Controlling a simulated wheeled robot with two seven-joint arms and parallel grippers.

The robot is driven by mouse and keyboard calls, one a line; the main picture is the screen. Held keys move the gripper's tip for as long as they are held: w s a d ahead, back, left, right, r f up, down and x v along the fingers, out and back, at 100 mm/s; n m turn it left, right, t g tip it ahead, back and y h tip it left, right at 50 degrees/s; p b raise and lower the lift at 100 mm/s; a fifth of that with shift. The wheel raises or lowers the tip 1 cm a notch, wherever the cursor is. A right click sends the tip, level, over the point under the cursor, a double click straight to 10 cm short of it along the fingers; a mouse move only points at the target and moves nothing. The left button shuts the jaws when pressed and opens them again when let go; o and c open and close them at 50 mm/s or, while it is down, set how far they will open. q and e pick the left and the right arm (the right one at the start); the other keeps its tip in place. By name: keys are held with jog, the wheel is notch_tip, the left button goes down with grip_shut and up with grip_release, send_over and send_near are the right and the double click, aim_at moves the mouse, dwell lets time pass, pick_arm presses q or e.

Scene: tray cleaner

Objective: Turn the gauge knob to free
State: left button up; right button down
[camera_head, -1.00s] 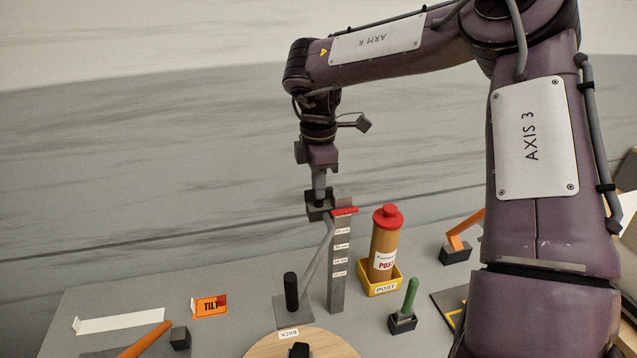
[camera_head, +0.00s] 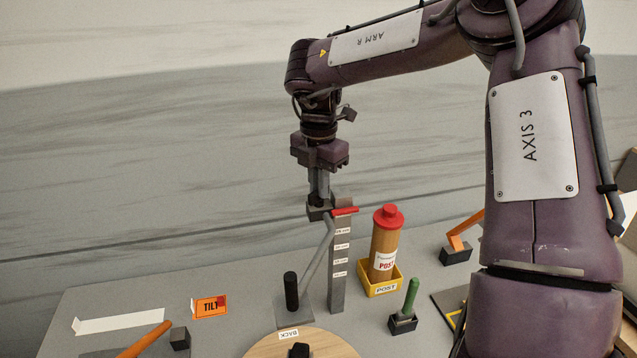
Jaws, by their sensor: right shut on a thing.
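The gauge is a grey upright post (camera_head: 341,265) with several small white cm labels and a red pointer (camera_head: 345,211) near its top. A small dark block (camera_head: 317,214) sits at the top left of the post. My right gripper (camera_head: 319,199) points straight down there and is shut on the gauge knob, which its fingers mostly hide. I cannot read a free mark on the knob. My left gripper is not in view.
A green handle (camera_head: 411,297), an orange lever (camera_head: 466,230), an orange TILT sign (camera_head: 209,307) and a round wooden disc (camera_head: 325,345) are nearby.

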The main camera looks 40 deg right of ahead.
jog(key=n, duration=0.5)
jog(key=shift+n, duration=0.3)
jog(key=n, duration=0.5)
dwell(0.4)
jog(key=c, duration=1.5)
grip_release()
notch_tip(320, 180, up, 8)
jog(key=shift+f, duration=0.1)
